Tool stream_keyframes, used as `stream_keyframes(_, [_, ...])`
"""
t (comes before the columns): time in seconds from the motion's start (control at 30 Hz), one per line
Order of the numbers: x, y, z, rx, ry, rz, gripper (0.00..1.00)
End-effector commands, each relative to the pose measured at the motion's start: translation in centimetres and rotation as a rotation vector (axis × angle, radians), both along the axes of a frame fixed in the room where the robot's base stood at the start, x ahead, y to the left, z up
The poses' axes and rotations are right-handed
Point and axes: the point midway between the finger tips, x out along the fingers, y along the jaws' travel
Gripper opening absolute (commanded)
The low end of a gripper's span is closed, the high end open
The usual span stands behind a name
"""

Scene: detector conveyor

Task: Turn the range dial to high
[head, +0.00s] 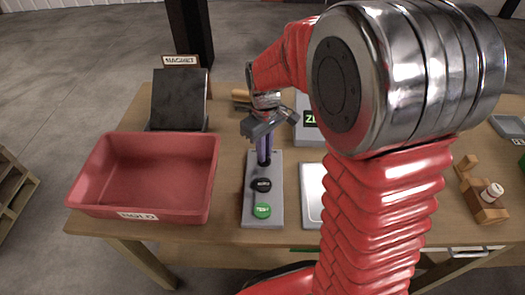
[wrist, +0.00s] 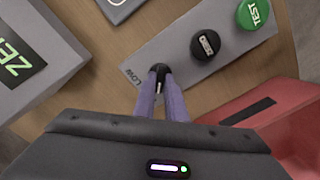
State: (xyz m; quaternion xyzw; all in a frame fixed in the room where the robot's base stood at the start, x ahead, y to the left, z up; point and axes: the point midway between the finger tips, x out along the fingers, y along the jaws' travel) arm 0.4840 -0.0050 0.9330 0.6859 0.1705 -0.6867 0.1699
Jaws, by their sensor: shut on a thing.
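A grey control panel (head: 249,212) lies lengthwise on the table, and it also shows in the wrist view (wrist: 180,40). My gripper (head: 264,162) points down at its far end. In the wrist view the purple fingertips (wrist: 160,78) are shut on a small black dial (wrist: 158,68), next to a printed LOW label (wrist: 131,76). A pale mark shows between the fingers; its exact direction is hard to tell. The fingers hide most of the dial, and no HIGH label shows. A black round control (wrist: 206,45) and a green TEST button (wrist: 252,14) sit farther along the panel.
A red HOLD tray (head: 145,180) stands left of the panel, close to it. A dark slab with a MAGNET sign (head: 180,95) is behind the tray. A grey box with a green-lettered display (head: 309,119) stands behind right. A pale tray (head: 312,195) lies right of the panel.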

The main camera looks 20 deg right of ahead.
Motion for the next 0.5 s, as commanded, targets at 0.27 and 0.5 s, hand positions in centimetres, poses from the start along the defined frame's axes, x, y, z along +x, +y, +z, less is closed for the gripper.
stream_keyframes(0.27, [0.49,0.0,0.31,0.0,-0.015,0.0,0.15])
stream_keyframes(0.5, [0.23,-0.04,0.15,-0.001,-0.007,-0.001,0.3])
